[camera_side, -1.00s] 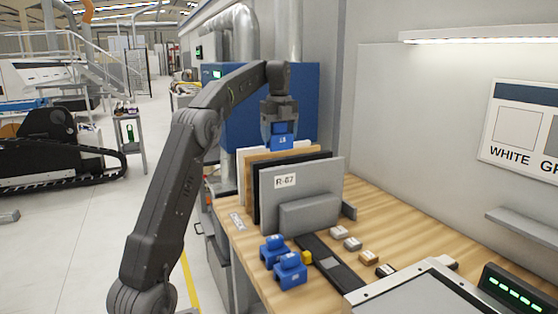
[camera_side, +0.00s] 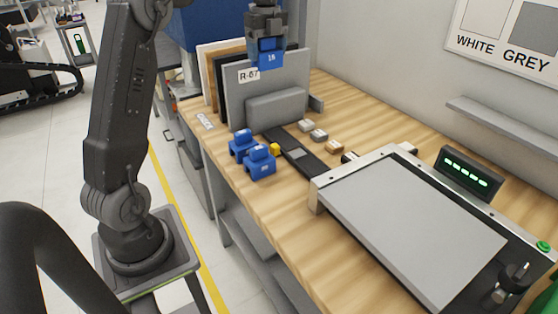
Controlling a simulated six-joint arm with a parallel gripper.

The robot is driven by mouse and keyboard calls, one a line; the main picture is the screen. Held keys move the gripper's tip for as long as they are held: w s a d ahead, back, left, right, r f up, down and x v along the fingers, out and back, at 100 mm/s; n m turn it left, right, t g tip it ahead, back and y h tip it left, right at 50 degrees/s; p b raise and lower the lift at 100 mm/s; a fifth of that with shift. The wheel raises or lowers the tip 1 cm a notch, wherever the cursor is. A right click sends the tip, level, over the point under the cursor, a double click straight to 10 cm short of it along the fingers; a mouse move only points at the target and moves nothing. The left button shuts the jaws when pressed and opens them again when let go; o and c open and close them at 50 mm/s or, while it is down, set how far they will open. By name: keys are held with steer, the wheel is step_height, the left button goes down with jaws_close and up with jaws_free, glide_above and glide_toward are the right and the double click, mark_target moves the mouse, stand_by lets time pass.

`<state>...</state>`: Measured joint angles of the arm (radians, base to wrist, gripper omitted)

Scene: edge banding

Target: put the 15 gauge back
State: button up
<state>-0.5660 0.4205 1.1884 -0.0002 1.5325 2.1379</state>
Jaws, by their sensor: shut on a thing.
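My gripper (camera_side: 267,38) is shut on a blue gauge (camera_side: 270,59) with a pale number on its front that is too small to read surely. The gripper points down and holds the gauge up by the top edge of the grey panel marked R-67 (camera_side: 295,80). I cannot tell whether the gauge touches the panel. Two similar blue gauges stand side by side on the bench, one (camera_side: 241,146) behind the other (camera_side: 260,163). Their numbers are not readable.
Several upright panels lean in a row behind the grey one. A dark strip (camera_side: 285,146) with a yellow piece (camera_side: 275,148) and small blocks (camera_side: 319,135) lie on the wooden bench (camera_side: 255,205). A machine with a grey plate (camera_side: 415,225) fills the right front.

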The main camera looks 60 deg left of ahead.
steer(key=s+d+f, duration=0.3)
steer(key=d+f, duration=0.3)
steer(key=d, duration=0.1)
steer(key=s+d+f, duration=0.3)
steer(key=d+f, duration=0.3)
steer(key=d, duration=0.1)
steer(key=s+d+f, duration=0.3)
steer(key=d+f, duration=0.3)
steer(key=d, duration=0.1)
steer(key=shift+s+d+f, duration=0.1)
steer(key=shift+s+d, duration=0.1)
steer(key=shift+f, duration=2.15)
steer(key=shift+f, duration=0.15)
steer(key=o, duration=1)
